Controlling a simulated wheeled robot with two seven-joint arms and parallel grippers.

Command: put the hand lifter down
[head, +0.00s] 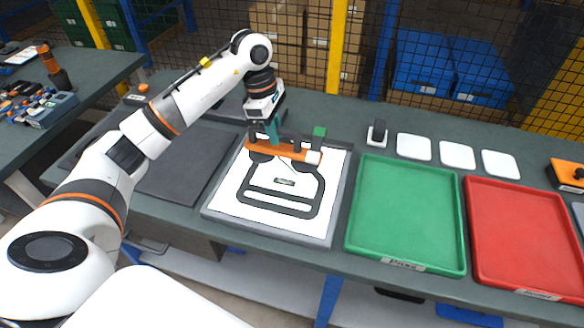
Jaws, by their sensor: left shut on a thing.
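The hand lifter (290,151) is an orange bar with dark round pads under it, a teal upright at its left part and a green upright near its right end. My left gripper (271,126) is shut on the teal upright, with the bar below it. The lifter is over the back part of a white board (232,194) in a grey surround, which bears a dark outline and a small label. I cannot tell whether the pads touch the board. My right gripper is not in view.
A dark mat (182,172) lies left of the board. A green tray (408,210) and a red tray (527,235) stand to the right. Behind them are a small black-and-white device (377,132) and white squares (414,147). A mesh fence runs behind the bench.

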